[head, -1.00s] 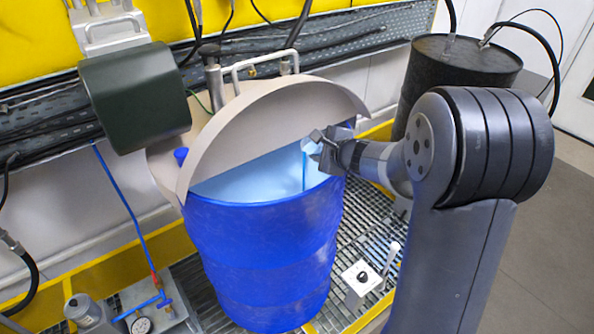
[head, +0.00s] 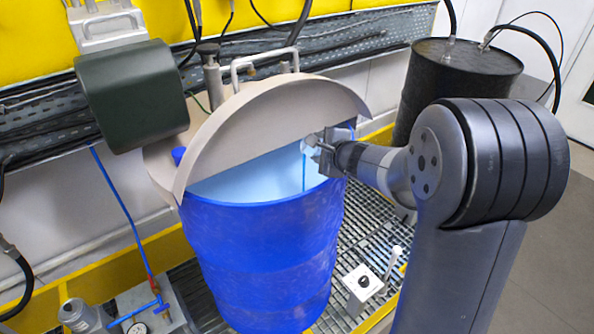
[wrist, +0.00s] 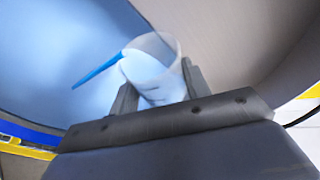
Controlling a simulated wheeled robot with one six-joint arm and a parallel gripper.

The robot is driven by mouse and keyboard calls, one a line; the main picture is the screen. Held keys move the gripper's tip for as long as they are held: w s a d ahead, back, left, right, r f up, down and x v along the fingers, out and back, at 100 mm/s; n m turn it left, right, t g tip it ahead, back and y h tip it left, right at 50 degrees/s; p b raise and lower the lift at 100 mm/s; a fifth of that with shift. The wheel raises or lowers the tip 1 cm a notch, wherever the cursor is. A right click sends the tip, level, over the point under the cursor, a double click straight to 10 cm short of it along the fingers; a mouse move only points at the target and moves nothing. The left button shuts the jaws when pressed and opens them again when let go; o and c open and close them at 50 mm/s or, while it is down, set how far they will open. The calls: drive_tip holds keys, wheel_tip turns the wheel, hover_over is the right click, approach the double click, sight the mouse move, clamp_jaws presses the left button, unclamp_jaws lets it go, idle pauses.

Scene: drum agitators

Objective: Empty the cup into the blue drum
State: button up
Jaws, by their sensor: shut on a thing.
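The blue drum (head: 262,255) stands on a grating, its opening half covered by a beige lid (head: 270,125). My gripper (head: 322,150) is at the right side of the opening, shut on a small translucent cup (head: 309,146). The cup also shows between the fingers in the wrist view (wrist: 153,68), tilted. A thin blue stream (head: 304,170) runs from the cup's rim down into the drum. It also leaves the rim in the wrist view (wrist: 97,70). How much liquid is in the cup I cannot tell.
A dark green cylinder (head: 133,97) hangs left of the lid. A black drum (head: 455,85) stands behind my arm at the right. A small white box with a black knob (head: 363,281) is on the grating right of the blue drum.

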drive_tip(key=shift+r+n+t+h+b, duration=0.3)
drive_tip(key=shift+n+b, duration=0.2)
drive_tip(key=shift+b, duration=0.6)
drive_tip(key=shift+s+a+r+n+t+h+b, duration=0.3)
drive_tip(key=shift+s+a+n+t+b, duration=0.25)
drive_tip(key=shift+b, duration=1.9)
drive_tip(key=shift+a+r+n+t+b, duration=0.3)
drive_tip(key=shift+n+b, duration=0.45)
drive_tip(key=shift+b, duration=1.55)
